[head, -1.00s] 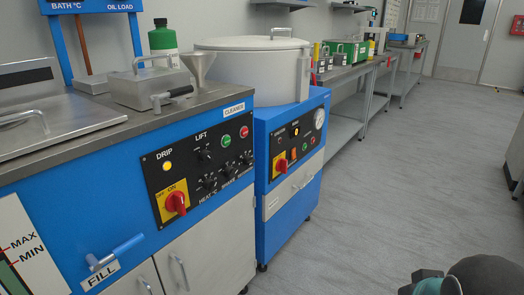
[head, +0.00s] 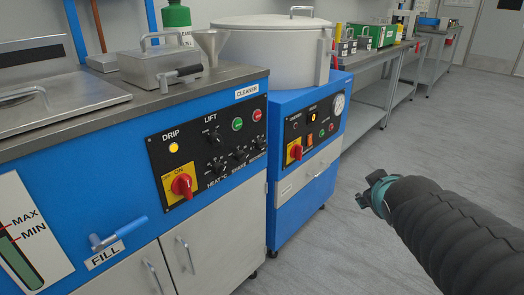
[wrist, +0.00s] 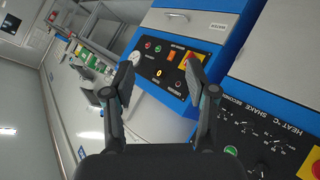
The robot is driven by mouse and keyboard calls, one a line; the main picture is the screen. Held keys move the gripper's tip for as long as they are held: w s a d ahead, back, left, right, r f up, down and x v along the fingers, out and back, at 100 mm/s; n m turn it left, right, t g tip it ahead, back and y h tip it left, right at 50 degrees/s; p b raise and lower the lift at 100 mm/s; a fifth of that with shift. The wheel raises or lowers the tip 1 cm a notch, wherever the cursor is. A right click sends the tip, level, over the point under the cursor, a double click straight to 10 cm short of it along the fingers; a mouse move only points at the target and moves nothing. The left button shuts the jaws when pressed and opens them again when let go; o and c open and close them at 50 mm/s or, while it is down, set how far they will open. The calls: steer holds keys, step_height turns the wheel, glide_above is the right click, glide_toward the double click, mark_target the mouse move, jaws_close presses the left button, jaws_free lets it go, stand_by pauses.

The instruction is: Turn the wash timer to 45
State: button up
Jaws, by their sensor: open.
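The cleaner's black control panel (head: 200,150) is on the blue front at the left of the head view. It has a LIFT knob (head: 214,136) and a lower row of black knobs (head: 240,156) with small lettering; I cannot tell which is the wash timer or where it points. In the wrist view the panel (wrist: 262,115) shows rotated at lower right, with the words HEAT °C, SHAKE and SECONDS. My gripper (head: 370,191) is right of both machines in the head view, apart from the panel. In the wrist view its fingers (wrist: 160,82) are apart and empty.
A second blue machine with a white drum (head: 270,50) stands right of the cleaner; its panel (head: 313,130) has a red switch and gauge. A FILL lever (head: 120,232) sticks out at lower left. A red main switch (head: 182,186) is beside the knobs. Open floor (head: 330,250) lies in front.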

steer(key=w+a+r+n+t+y, duration=0.1)
steer(key=w+n+t+y, duration=0.15)
steer(key=w+n, duration=0.4)
steer(key=n+g+y+b, duration=0.2)
steer(key=n+g+y, duration=0.1)
steer(key=n+y, duration=1.2)
glide_toward(262, 146)
steer(key=w+a+n+h+p, duration=0.1)
steer(key=w+a, duration=0.4)
steer(key=a, duration=0.2)
steer(key=shift+w+a+t, duration=0.1)
steer(key=shift+w+t, duration=0.05)
steer(key=shift+t, duration=0.1)
steer(key=shift+c, duration=0.2)
jaws_close()
